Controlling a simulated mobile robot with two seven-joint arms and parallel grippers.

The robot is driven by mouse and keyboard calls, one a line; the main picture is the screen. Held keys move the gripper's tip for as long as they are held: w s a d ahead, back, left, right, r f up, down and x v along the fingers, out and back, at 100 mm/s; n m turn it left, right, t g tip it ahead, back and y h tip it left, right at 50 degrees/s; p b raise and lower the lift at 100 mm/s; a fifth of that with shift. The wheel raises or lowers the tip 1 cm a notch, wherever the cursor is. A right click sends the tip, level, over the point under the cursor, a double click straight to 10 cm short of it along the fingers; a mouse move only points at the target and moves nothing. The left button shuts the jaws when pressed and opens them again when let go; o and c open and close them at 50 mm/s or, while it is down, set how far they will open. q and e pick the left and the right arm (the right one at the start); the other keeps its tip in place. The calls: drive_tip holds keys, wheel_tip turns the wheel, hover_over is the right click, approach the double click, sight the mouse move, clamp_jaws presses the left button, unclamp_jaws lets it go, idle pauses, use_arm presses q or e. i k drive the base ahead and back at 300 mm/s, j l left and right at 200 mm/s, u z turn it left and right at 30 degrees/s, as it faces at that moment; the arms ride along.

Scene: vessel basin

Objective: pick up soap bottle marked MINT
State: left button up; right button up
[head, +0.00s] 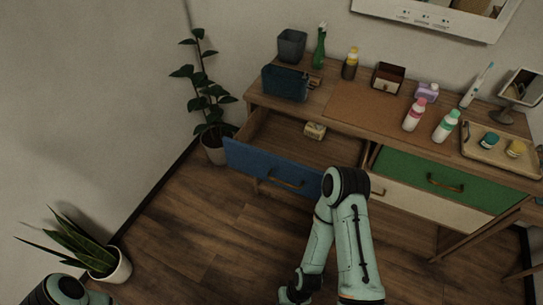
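Several bottles stand on the wooden dresser top, and I cannot read a MINT marking on any of them. A white bottle with a green cap and green band (446,126) stands upright at the tray's left. A white bottle with a pink label (414,115) stands left of it. A small purple bottle (427,93) is behind them. A dark bottle with a yellow cap (350,66) and a slim green bottle (319,48) stand farther left. My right arm is bent low in front of the dresser, and my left arm shows only at the bottom left corner. Neither gripper's fingers show.
A blue-fronted drawer (270,170) stands open with a small box (315,131) inside. A green drawer (440,180) is on the right. A wooden tray (480,155) holds two jars. A toothbrush (477,85), mirror (522,88) and bins (292,46) crowd the back.

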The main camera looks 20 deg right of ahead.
sight(448, 123)
drive_tip(key=z, duration=2.3)
drive_tip(key=l+u, duration=0.1)
drive_tip(key=u, duration=0.3)
drive_tip(key=i+l+u, duration=0.1)
drive_tip(key=u, duration=0.25)
drive_tip(key=l+u, duration=0.15)
drive_tip(key=u, duration=0.25)
drive_tip(key=l+u, duration=0.15)
drive_tip(key=u, duration=0.2)
drive_tip(key=l+u, duration=0.3)
drive_tip(key=l, duration=0.2)
drive_tip(key=l+u, duration=0.3)
drive_tip(key=l, duration=0.2)
drive_tip(key=k+l, duration=0.1)
drive_tip(key=l, duration=0.25)
drive_tip(key=l+u, duration=0.15)
drive_tip(key=l, duration=0.2)
drive_tip(key=k+l, duration=0.15)
drive_tip(key=l, duration=0.2)
